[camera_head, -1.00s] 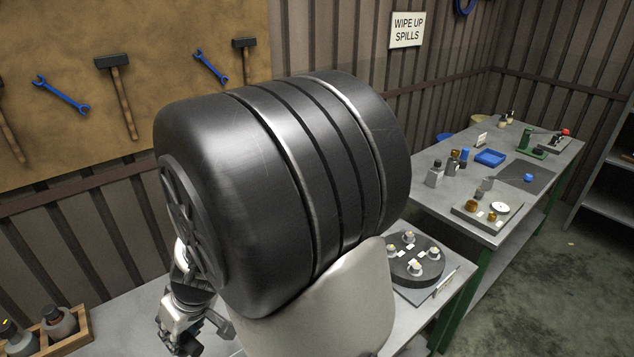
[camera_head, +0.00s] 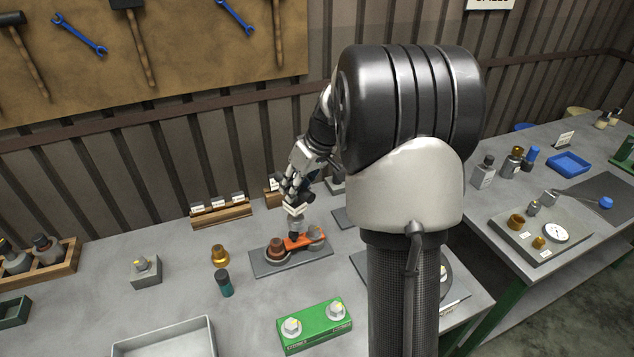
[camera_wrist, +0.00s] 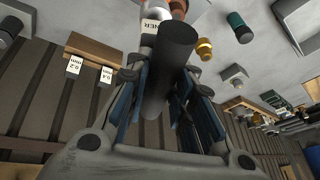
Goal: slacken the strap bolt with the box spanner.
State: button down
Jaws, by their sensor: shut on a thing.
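My gripper (camera_head: 294,197) is above the middle of the bench, pointing down. In the wrist view my gripper (camera_wrist: 160,78) is shut on a dark cylindrical tool, which I take to be the box spanner (camera_wrist: 172,48). In the head view a grey shaft, apparently the box spanner (camera_head: 296,225), runs down below the fingers to an orange strap (camera_head: 300,242). The strap lies on a grey plate (camera_head: 262,268) between two round, dark and brownish parts. The strap bolt is hidden under the tool's lower end; I cannot tell whether the tool is seated on it.
A green block (camera_head: 314,328) with two bolts is in front. A grey tray (camera_head: 165,343) is at front left. A wooden labelled rack (camera_head: 221,212) stands behind.

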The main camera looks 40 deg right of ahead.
jog(key=d+f+m+g+h+b, duration=0.1)
jog(key=m+h, duration=0.1)
jog(key=m, duration=0.4)
jog(key=d+f+m+g+h+b, duration=0.1)
jog(key=d+m+h, duration=0.1)
jog(key=m, duration=0.5)
jog(key=d+f+m+h+b, duration=0.1)
jog(key=d+m+h+b, duration=0.1)
jog(key=m, duration=0.5)
jog(key=shift+s+g+h, duration=0.2)
jog(key=shift+g+h, duration=0.2)
jog(key=shift+h, duration=0.1)
dwell(0.4)
